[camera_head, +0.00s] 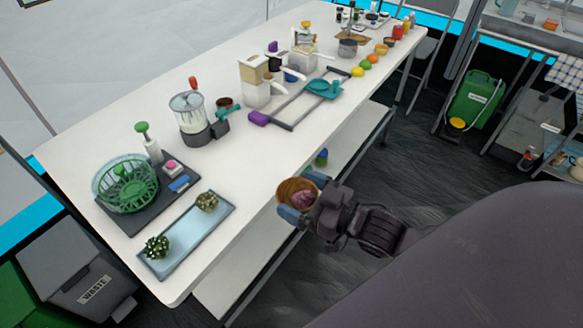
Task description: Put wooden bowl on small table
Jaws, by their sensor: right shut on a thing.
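The wooden bowl (284,187) is brown and round, with something pinkish-purple inside it. My right gripper (304,197) is shut on the bowl, with its blue fingertips at the bowl's right side. The bowl is at the near edge of the long white table (232,168), overlapping that edge in the picture; I cannot tell whether it touches the table. I cannot make out which surface is the small table. My left gripper is not in view.
Near the bowl, the long table has a blue tray (188,238) with two small plants, a green basket (128,185) and a blender (190,115). A lower shelf (340,140) runs underneath. A green canister (474,98) stands at the right. Dark floor (400,165) is clear.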

